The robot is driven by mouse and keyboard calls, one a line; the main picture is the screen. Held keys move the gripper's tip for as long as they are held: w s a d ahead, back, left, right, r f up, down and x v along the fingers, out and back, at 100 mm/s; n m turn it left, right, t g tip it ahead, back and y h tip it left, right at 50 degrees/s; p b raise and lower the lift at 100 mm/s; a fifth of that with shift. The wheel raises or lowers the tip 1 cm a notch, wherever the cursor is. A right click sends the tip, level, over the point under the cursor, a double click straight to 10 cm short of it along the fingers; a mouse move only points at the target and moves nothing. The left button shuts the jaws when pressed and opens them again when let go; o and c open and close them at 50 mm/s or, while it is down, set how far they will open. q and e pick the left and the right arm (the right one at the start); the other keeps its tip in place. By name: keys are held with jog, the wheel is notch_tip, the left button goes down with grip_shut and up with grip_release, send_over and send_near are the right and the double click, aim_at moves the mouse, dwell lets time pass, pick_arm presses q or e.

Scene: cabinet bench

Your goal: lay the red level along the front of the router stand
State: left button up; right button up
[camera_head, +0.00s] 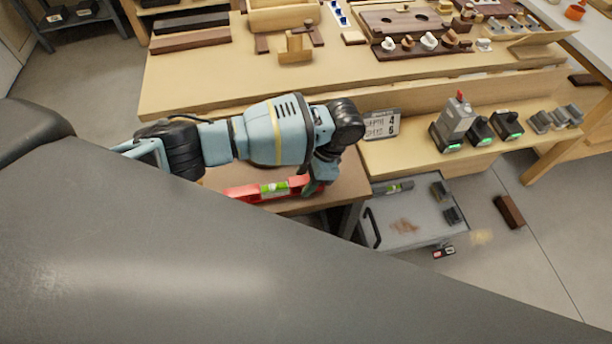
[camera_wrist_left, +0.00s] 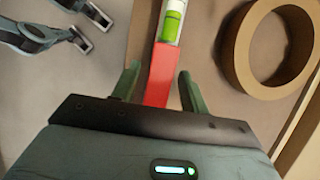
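The red level (camera_head: 245,192) has a bright green vial section and lies across the front part of a brown-topped stand or table (camera_head: 345,185); I cannot tell for sure that this is the router stand. My left gripper (camera_head: 314,188) is at the level's right end in the head view. In the left wrist view, the level (camera_wrist_left: 158,78) runs between the two fingers of my left gripper (camera_wrist_left: 158,84), with narrow gaps on both sides, so the fingers are open around it. Whether the level touches the surface below is unclear. My right gripper is out of view.
An open grey drawer (camera_head: 410,212) is right of the brown top. A price-like sign (camera_head: 381,124) and a grey tool with a red top (camera_head: 455,122) stand behind.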

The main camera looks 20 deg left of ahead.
pick_arm(q)
jog(key=shift+r, duration=0.15)
jog(key=p+v, duration=0.1)
jog(key=v, duration=1)
jog(key=shift+w+d+r+p, duration=0.2)
jog(key=shift+r+p, duration=0.15)
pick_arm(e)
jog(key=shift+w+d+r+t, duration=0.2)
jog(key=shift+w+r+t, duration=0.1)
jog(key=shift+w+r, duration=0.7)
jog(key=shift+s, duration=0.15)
